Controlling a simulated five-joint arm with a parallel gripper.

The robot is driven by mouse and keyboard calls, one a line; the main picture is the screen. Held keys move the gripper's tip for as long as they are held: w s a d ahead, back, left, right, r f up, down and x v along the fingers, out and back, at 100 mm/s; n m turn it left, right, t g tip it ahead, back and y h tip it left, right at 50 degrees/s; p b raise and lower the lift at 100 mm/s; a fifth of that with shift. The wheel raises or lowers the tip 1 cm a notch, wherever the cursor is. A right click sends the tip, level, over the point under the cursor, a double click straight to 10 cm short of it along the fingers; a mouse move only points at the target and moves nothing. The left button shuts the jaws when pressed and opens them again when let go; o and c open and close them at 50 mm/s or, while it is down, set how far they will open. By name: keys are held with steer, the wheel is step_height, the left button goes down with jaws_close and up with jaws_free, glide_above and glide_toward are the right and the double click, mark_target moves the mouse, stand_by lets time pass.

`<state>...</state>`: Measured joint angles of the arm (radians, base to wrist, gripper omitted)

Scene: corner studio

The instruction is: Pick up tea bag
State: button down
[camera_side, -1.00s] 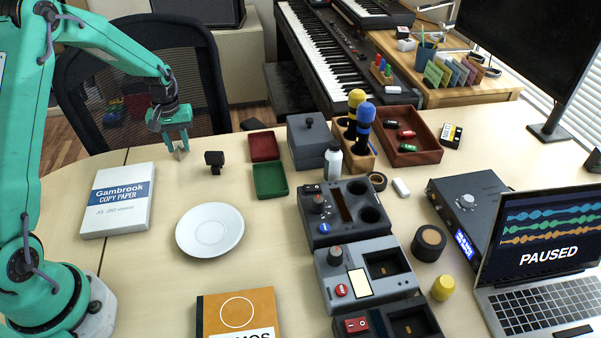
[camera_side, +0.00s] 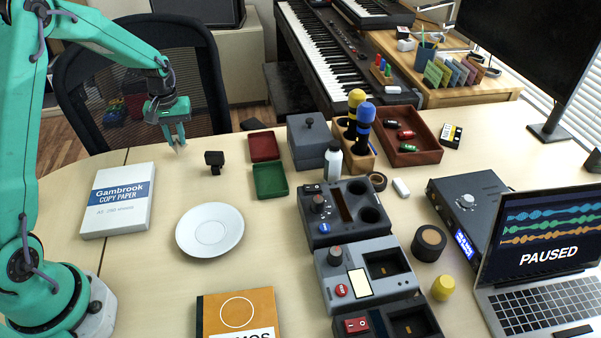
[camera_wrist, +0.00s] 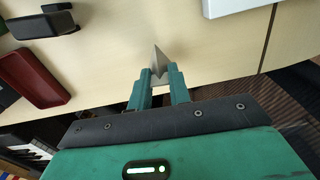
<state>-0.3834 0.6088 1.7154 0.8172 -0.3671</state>
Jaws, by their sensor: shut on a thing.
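The tea bag (camera_wrist: 160,64) is a small grey-white pyramid with a pointed tip, seen between my fingertips in the wrist view. My gripper (camera_wrist: 160,84) is shut on it, and the fingers hide its lower part. In the side view my gripper (camera_side: 174,139) points down over the far left of the table, left of a small black stand. The tea bag (camera_side: 177,150) shows there as a pale tip below the fingers. I cannot tell how much clearance it has from the tabletop.
A black stand (camera_side: 214,160), a red tray (camera_side: 264,146) and a green tray (camera_side: 270,181) stand right of my gripper. A copy paper pack (camera_side: 118,200) and a white saucer (camera_side: 210,231) lie nearer. Grey boxes with controls fill the middle. A chair (camera_side: 85,75) stands behind the table edge.

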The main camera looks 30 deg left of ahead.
steer(key=shift+d+r, duration=0.25)
steer(key=shift+r, duration=0.4)
steer(key=shift+d+r, duration=0.25)
steer(key=shift+r, duration=0.35)
steer(key=s+d+r, duration=0.2)
steer(key=d+r, duration=0.4)
steer(key=d, duration=0.4)
steer(key=shift+d+r, duration=0.15)
steer(key=shift+d, duration=0.15)
steer(key=shift+w, duration=0.1)
